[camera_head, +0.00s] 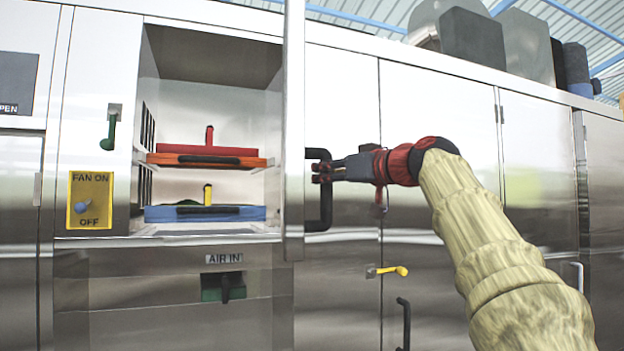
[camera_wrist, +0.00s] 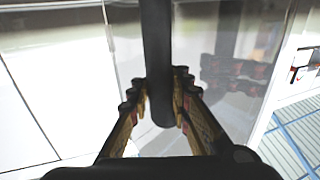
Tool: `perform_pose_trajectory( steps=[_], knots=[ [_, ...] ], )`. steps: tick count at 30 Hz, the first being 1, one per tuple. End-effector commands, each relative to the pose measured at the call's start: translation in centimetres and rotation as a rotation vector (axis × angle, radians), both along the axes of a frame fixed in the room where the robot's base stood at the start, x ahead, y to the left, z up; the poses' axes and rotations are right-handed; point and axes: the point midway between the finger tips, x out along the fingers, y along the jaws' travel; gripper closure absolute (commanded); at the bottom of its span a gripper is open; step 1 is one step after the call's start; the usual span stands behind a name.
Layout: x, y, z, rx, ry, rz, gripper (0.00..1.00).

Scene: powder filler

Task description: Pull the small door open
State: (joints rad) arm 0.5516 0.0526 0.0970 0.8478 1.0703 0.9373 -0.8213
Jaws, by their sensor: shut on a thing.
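The small door (camera_head: 293,120) stands swung out from the cabinet and shows nearly edge-on in the head view. Its black handle (camera_head: 325,212) is on the right-hand side of that edge. My gripper (camera_head: 322,172) reaches in from the right and is shut on the handle's upright bar. In the wrist view the handle bar (camera_wrist: 157,60) runs down between the two fingers of my gripper (camera_wrist: 160,99). The shiny door face (camera_wrist: 215,60) lies behind it with a reflection of the fingers. The door's hinges cannot be made out.
The open compartment (camera_head: 213,108) holds an orange-red shelf piece (camera_head: 170,158) and a blue one (camera_head: 170,214). A yellow fan switch plate (camera_head: 90,200) is at left. A yellow lever (camera_head: 392,270) and a lower black handle (camera_head: 404,322) are below my arm.

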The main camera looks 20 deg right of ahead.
Motion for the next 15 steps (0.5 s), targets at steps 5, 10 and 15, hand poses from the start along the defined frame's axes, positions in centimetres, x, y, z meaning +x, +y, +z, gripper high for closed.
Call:
perform_pose_trajectory(
  steps=[5, 10, 15],
  knots=[
    [-0.2, -2.5, -0.5, 0.000, 0.011, 0.047, 1.00],
    [-0.6, -5.1, -0.3, -0.001, 0.009, 0.104, 1.00],
    [-0.8, -8.0, -0.2, 0.000, 0.009, 0.168, 1.00]
  ],
)
